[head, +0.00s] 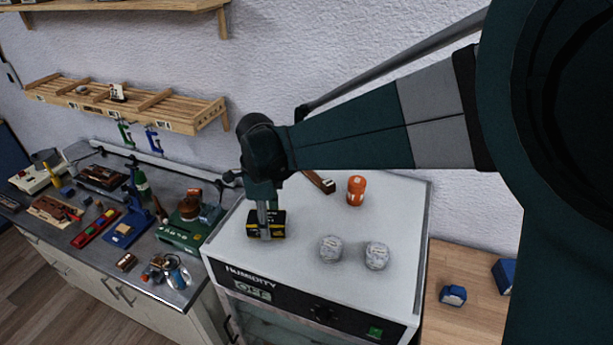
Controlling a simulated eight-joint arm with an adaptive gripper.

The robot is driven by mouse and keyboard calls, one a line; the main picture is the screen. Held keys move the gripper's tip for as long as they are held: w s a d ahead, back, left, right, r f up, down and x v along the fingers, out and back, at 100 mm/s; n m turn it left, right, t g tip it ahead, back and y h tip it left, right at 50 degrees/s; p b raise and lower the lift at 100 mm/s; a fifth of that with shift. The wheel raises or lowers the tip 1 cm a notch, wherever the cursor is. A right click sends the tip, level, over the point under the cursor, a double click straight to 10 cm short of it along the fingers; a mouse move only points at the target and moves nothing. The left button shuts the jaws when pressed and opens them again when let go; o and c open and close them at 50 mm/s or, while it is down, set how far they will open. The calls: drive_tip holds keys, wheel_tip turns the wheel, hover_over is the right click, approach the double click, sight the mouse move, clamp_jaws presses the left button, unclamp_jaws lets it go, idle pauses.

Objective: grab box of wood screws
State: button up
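A small black and yellow box (279,225), which looks like the box of wood screws, sits on the white top of the humidity cabinet (300,274), near its left side. My gripper (265,231) points down at the box from above. Its fingers overlap the front of the box in this view and hide part of it. I cannot tell whether the fingers touch the box or how far apart they are. The label on the box is too small to read.
Two pale round containers (331,248) and an orange jar (356,190) stand right of the box on the cabinet. A brown object (320,181) lies behind. A cluttered workbench (160,282) is at left. Blue boxes (453,295) sit on a wooden surface at right.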

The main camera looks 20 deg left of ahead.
drive_tip(key=shift+r, duration=0.1)
drive_tip(key=shift+r+b, duration=0.55)
drive_tip(key=shift+r, duration=4.4)
